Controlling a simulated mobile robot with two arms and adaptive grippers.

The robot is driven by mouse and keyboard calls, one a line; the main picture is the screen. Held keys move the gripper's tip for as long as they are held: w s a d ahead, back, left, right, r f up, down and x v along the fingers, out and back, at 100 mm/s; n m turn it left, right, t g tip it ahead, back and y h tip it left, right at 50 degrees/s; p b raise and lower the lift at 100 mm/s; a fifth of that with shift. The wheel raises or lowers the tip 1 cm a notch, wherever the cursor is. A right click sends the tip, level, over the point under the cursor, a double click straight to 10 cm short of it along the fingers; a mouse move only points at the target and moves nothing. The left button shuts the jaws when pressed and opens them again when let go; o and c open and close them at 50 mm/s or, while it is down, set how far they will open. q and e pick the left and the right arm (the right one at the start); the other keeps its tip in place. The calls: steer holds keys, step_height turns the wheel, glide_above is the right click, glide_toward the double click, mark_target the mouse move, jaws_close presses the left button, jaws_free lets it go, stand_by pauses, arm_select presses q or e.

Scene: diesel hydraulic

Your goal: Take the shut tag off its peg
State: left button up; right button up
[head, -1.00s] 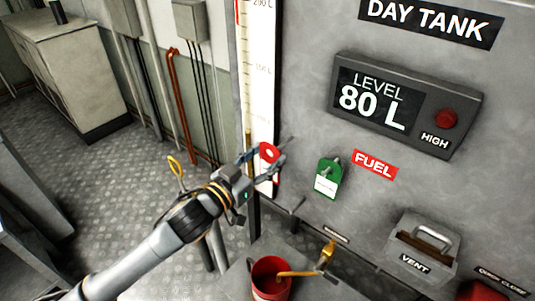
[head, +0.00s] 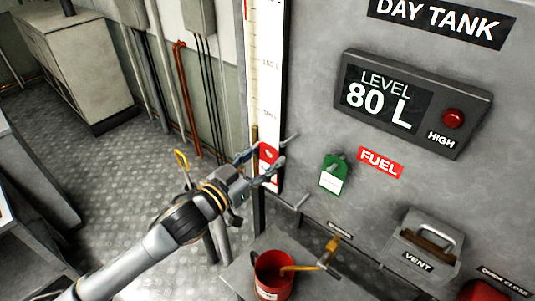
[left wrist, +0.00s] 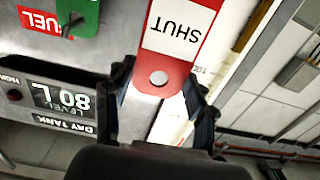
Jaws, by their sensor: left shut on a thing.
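The shut tag (head: 268,153) is red with a white label and sits between the fingers of my left gripper (head: 263,163) in the head view. In the left wrist view the tag (left wrist: 186,30) is large, its word SHUT upside down, with a pale round spot near its end. My left gripper (left wrist: 160,95) is shut on it, one finger on each side. A thin grey rod (head: 290,138) shows just beyond the tag; I cannot tell whether it is the peg or whether the tag still touches a peg. My right gripper is out of view.
A green tag (head: 334,175) hangs to the right on the grey day tank panel, beside the FUEL label (head: 380,162). A white level gauge (head: 267,80) stands behind the gripper. A red bucket (head: 272,280) and a brass tap (head: 328,252) are below.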

arm_select(q)
steer(key=v, duration=0.3)
steer(key=shift+s+a, duration=0.2)
steer(key=shift+s, duration=0.15)
